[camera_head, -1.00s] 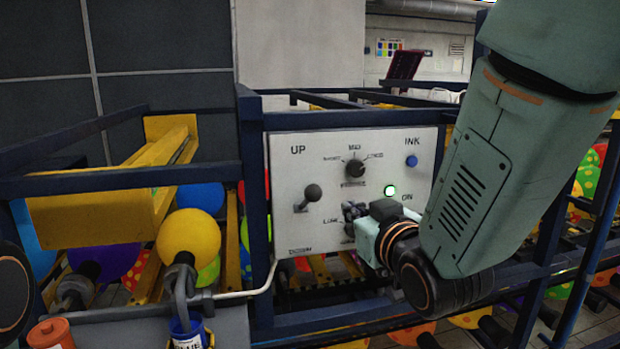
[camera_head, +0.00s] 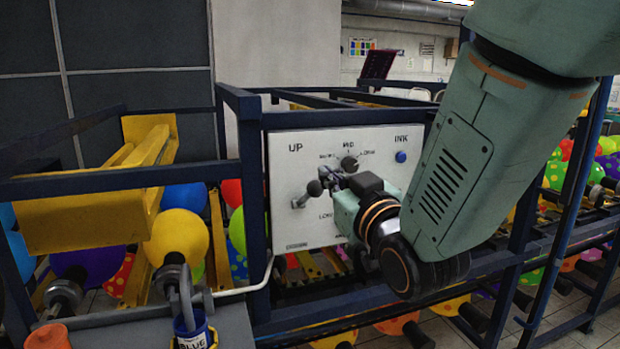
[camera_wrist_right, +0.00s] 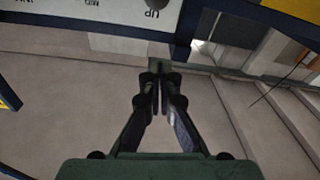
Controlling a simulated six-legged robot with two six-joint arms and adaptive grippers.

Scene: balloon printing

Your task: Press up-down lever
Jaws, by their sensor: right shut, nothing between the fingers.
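The up-down lever (camera_head: 303,196) is a short metal stick with a dark round knob, on the left half of a white control panel (camera_head: 285,225) below the word UP. It leans up and to the right. My right gripper (camera_head: 326,178) is shut and empty, with its fingertips close beside the knob at its upper right. I cannot tell whether they touch. In the right wrist view the shut fingers (camera_wrist_right: 160,85) point toward the panel, whose edge (camera_wrist_right: 110,18) with an upside-down UP shows at the top. My left gripper is not in view.
A selector dial (camera_head: 349,163) and a blue INK button (camera_head: 401,156) are on the panel, near my right arm. A dark blue frame (camera_head: 252,215) surrounds the panel. A yellow balloon (camera_head: 179,237) and a blue-labelled cup (camera_head: 192,331) stand at the left.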

